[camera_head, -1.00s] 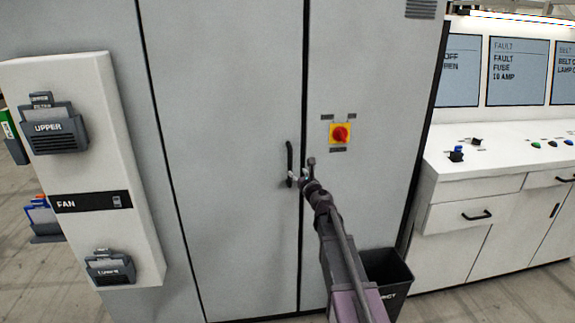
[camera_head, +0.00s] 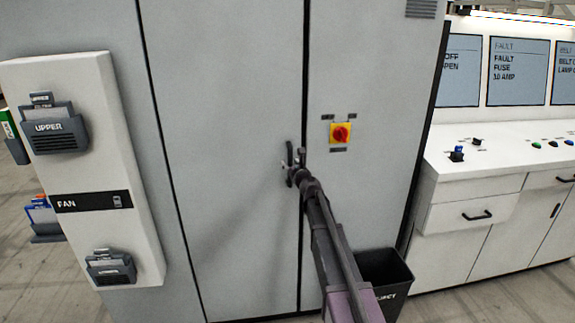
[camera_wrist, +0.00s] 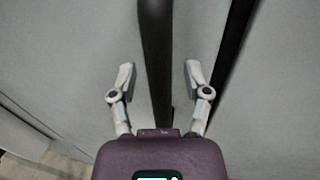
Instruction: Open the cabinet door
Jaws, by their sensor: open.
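The grey cabinet door (camera_head: 225,120) appears closed, flush with the panel to its right along a dark vertical seam. Its black vertical handle (camera_head: 290,152) sits near that seam, partly hidden behind my gripper (camera_head: 291,172) in the head view. In the wrist view the handle (camera_wrist: 156,60) runs vertically between the two fingers of my open gripper (camera_wrist: 158,78). A gap shows between the handle and each finger; the right finger is nearer the dark seam (camera_wrist: 232,50).
A red and yellow rotary switch (camera_head: 341,133) is on the panel right of the seam. A dark bin (camera_head: 385,270) stands below it, beside my arm. A white fan panel (camera_head: 90,200) with holders is at left; a white control desk (camera_head: 480,170) is at right.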

